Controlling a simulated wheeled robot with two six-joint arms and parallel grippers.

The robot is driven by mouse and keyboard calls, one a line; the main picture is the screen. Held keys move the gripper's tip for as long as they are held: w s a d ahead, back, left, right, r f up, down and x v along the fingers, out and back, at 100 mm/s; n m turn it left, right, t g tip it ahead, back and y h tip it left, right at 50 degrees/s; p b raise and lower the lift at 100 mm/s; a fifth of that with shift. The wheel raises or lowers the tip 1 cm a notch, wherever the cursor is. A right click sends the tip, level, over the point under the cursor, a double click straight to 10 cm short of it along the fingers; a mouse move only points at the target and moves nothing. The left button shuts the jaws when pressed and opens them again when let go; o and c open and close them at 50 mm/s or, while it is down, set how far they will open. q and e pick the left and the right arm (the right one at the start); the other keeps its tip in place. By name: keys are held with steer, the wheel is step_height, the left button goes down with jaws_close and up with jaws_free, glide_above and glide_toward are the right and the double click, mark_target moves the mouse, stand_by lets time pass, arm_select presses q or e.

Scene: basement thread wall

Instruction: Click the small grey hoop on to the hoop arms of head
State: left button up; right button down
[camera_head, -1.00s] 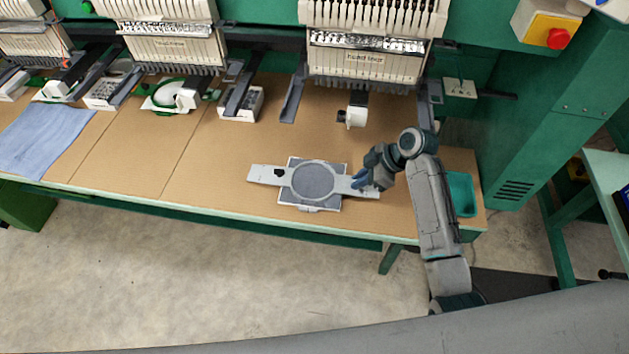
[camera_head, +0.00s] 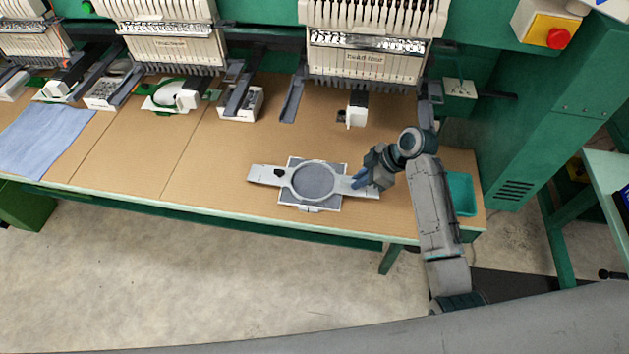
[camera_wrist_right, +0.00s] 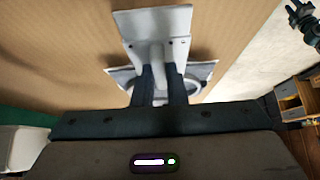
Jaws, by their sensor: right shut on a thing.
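The small grey hoop (camera_head: 294,181) is a ring with a flat bracket on each side. It lies over a grey square board (camera_head: 298,202) on the brown table. My right gripper (camera_head: 360,181) is shut on the hoop's right bracket. In the right wrist view, the two dark fingers (camera_wrist_right: 159,85) close on the light grey bracket (camera_wrist_right: 150,24), and part of the ring shows behind them. The hoop arms (camera_head: 291,100) stick out below the right-hand embroidery head (camera_head: 367,64), beyond the hoop. My left gripper is not in view.
A white cylinder arm (camera_head: 356,116) stands out under the right-hand head. A green tray (camera_head: 461,194) is at the table's right end. A blue cloth (camera_head: 40,138) lies at the far left. The table left of the hoop is clear.

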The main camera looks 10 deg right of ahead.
steer(key=shift+r+p, duration=2)
steer(key=shift+r, duration=0.1)
